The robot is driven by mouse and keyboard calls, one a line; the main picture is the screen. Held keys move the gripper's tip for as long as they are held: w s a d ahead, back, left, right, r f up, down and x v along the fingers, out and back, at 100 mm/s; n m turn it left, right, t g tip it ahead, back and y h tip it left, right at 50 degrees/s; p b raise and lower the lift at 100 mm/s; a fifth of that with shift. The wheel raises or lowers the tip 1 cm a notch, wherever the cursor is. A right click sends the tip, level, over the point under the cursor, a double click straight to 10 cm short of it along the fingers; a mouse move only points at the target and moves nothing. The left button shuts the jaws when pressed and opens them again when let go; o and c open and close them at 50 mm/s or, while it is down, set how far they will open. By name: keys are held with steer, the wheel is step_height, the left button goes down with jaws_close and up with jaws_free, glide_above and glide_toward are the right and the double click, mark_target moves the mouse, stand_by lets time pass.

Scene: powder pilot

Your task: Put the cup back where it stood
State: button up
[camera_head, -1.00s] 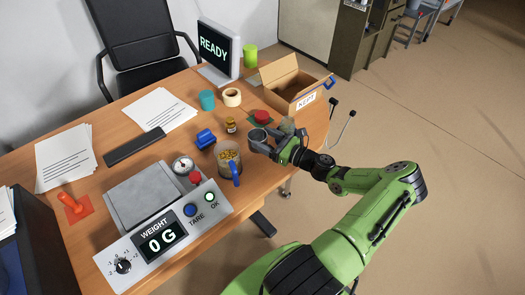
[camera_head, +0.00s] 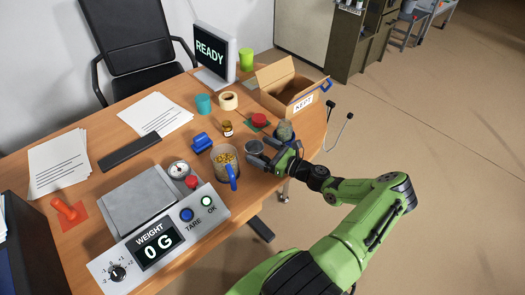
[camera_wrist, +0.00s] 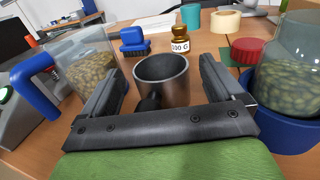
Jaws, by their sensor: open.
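The grey metal cup (camera_head: 253,146) is near the right front edge of the desk, right of the clear blue-handled jug. In the wrist view the cup (camera_wrist: 162,88) is upright with its open mouth up, and looks empty. A short dark stub shows on its near side. My gripper (camera_head: 264,155) is open around the cup. In the wrist view my gripper (camera_wrist: 163,85) has one finger on each side of the cup, with a narrow gap at each. The cup's base is hidden behind the gripper body.
The jug (camera_wrist: 85,65) of pellets stands close left, and a clear jar (camera_wrist: 295,50) on a blue base close right. An open carton (camera_head: 272,101) stands further back.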

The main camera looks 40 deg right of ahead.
steer(key=shift+s+r, duration=0.1)
steer(key=shift+r, duration=0.15)
steer(key=p+v, duration=0.1)
steer(key=v, duration=1.1)
steer(key=w+a+r+n+g+y, duration=0.1)
steer(key=a+n+g, duration=0.2)
steer(key=w+a+r+n+g+y, duration=0.1)
steer(key=a+n+g, duration=0.2)
steer(key=n, duration=0.1)
steer(key=w+a+r+n+g+y, duration=0.1)
steer(key=a+n+g, duration=0.2)
steer(key=shift+w+a+r+n+y, duration=0.2)
steer(key=shift+a+n+y, duration=0.1)
steer(key=shift+a+y, duration=0.1)
steer(key=s+a+r+n+g+h, duration=0.3)
steer(key=a+r+n+h, duration=0.1)
steer(key=a+r+n, duration=0.4)
steer(key=s+a+r+n+g+h, duration=0.3)
steer(key=a+r+n+h, duration=0.1)
steer(key=a+r+n, duration=0.4)
steer(key=s+a+r+n+t+h, duration=0.1)
steer(key=s+a+r+n+t, duration=0.2)
steer(key=s+r+n, duration=0.3)
steer(key=s+r, duration=0.1)
steer(key=s, duration=0.2)
